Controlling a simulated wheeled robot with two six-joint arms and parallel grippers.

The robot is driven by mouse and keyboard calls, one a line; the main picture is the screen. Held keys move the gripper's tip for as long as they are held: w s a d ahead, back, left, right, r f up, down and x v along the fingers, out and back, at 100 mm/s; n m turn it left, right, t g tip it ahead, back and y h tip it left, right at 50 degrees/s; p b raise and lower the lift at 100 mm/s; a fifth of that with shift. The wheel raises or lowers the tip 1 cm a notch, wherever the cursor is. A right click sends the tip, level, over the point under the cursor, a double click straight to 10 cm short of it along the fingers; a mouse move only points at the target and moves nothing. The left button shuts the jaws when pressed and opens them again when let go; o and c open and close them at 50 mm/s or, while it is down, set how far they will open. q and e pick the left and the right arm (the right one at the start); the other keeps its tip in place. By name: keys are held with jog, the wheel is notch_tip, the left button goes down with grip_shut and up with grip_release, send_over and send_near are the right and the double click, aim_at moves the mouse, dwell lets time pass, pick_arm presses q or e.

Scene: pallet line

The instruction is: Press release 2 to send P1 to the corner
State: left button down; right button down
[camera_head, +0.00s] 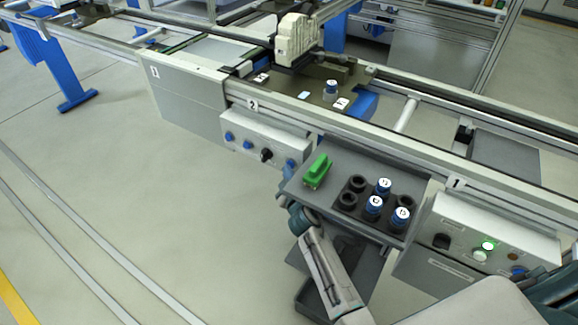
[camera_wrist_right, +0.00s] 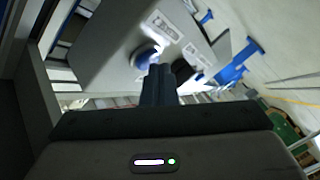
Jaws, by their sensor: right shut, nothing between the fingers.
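The station 2 control box (camera_head: 262,133) hangs on the front rail below the "2" label. It has blue buttons (camera_head: 228,136) and a black knob (camera_head: 266,154); I cannot read which is release 2. My right gripper (camera_wrist_right: 158,84) is shut and empty. In the right wrist view its fingertips lie close to a blue button (camera_wrist_right: 146,54) on a grey panel; I cannot tell if they touch. A dark pallet (camera_head: 318,98) sits on the line behind the box; no P1 marking is legible. My left gripper is not in view.
The grey tray (camera_head: 328,151) holds a green part (camera_head: 317,171) and a black rack with blue, white-topped pieces (camera_head: 383,187), beside my right arm. The station 1 box (camera_head: 488,226), with a lit green button, is at the right. The floor at left is clear.

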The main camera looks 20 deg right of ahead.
dwell(0.6)
jog(key=shift+s+a, duration=0.5)
jog(key=shift+a, duration=0.15)
